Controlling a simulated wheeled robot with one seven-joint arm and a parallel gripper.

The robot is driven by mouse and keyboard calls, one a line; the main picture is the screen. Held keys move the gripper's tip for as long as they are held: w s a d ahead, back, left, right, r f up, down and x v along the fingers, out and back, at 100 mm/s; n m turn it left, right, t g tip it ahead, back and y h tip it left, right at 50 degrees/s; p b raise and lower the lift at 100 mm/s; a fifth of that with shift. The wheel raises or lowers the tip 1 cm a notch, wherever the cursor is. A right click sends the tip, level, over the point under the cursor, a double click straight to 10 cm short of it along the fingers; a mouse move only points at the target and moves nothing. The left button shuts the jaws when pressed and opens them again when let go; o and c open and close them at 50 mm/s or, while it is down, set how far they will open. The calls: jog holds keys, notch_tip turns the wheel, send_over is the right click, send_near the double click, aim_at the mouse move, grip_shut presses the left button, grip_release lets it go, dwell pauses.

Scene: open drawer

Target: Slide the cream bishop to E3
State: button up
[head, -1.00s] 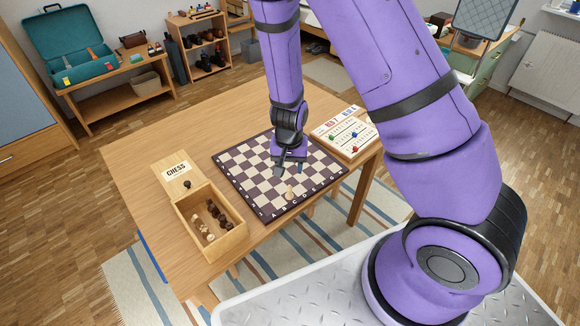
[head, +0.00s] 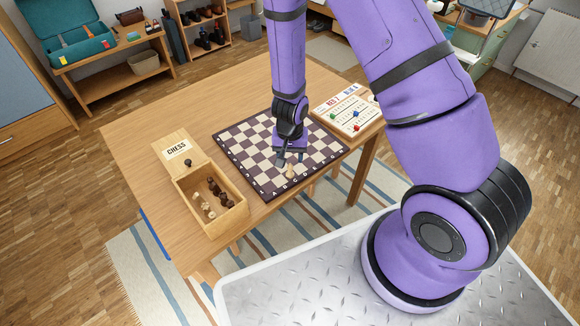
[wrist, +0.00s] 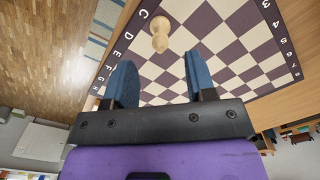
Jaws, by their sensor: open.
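The cream bishop (head: 290,172) stands upright on the chessboard (head: 240,152), near the board's front edge. In the wrist view the bishop (wrist: 160,36) is beside the edge letters C and D; its exact square is unclear. My gripper (head: 290,161) points down over the board, close to the bishop and just behind it in the head view. Its blue fingers (wrist: 160,82) are apart with nothing between them, and the bishop lies beyond their tips. The chessboard (wrist: 262,62) also fills much of the wrist view, with no other piece visible on it.
A wooden box (head: 236,216) holding several dark and cream pieces stands left of the board. Its CHESS lid (head: 173,158) lies behind it, with a dark piece on it. A game board with red, blue and green pieces (head: 343,108) sits at right. Bare table (head: 140,130) lies left.

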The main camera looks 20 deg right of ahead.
aim_at(290, 164)
jog(key=shift+f, duration=3.1)
jog(key=shift+c, duration=0.3)
grip_shut()
